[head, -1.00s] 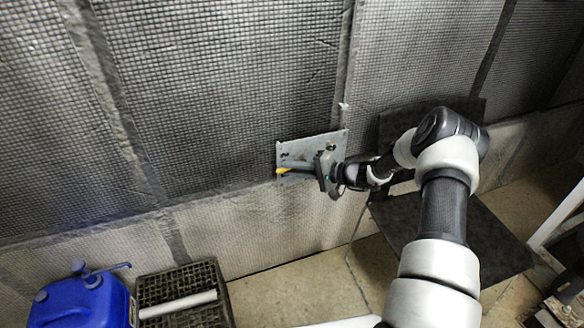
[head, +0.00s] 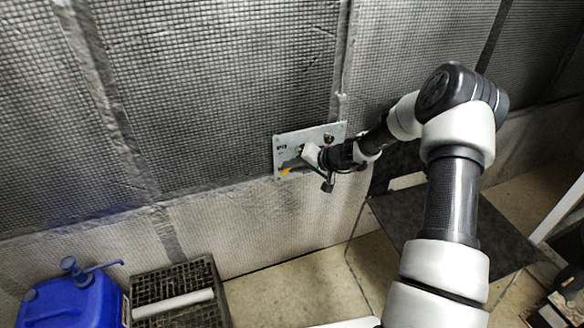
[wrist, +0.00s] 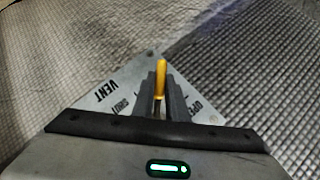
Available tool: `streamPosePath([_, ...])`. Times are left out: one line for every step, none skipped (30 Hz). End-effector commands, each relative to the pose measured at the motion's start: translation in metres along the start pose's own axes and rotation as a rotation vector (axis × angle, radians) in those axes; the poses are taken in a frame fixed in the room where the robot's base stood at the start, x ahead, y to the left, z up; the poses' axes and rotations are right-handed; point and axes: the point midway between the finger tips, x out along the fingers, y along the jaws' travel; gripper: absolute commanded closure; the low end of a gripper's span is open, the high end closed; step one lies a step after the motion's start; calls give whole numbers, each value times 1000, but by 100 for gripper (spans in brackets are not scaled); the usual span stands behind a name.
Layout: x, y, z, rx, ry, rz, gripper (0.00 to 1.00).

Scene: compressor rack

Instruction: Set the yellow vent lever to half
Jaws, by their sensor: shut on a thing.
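The yellow vent lever (wrist: 160,80) stands between the two grey fingers of my gripper (wrist: 160,98) in the wrist view. The fingers are shut on it. In the head view a bit of the lever's yellow (head: 286,172) shows at the lower left of the plate, and my gripper (head: 298,160) reaches the plate from the right. The grey vent plate (head: 290,143) is fixed to the wall. In the wrist view the plate (wrist: 118,92) looks tilted and bears the words VENT, SHUT and a partly hidden OPEN. Any half mark is hidden.
A dark round knob (head: 328,138) sits at the plate's upper right, close to my wrist. Meshed wall panels (head: 220,90) surround the plate. A blue jug (head: 75,298) and a dark crate (head: 205,275) with a pale tube stand on the floor at lower left.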

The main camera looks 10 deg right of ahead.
Motion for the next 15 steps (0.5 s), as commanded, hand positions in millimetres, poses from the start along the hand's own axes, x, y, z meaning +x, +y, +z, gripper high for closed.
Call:
streamPosePath([0,1,0,-4,1,5,100])
streamPosePath([0,1,0,-6,2,6,100])
streamPosePath([0,1,0,-7,2,7,100])
streamPosePath([0,1,0,-8,2,8,100])
streamPosePath([0,1,0,-8,2,8,100])
streamPosePath([0,1,0,-8,2,8,100])
streamPosePath([0,1,0,-8,2,8,100])
streamPosePath([0,1,0,-8,2,8,100])
streamPosePath([0,1,0,-8,2,8,100])
streamPosePath([0,1,0,-8,2,8,100])
streamPosePath([0,1,0,-7,2,8,100])
streamPosePath([0,1,0,-7,2,7,100])
streamPosePath([0,1,0,-7,2,7,100])
streamPosePath([0,1,0,-7,2,7,82])
streamPosePath([0,1,0,-7,2,7,76])
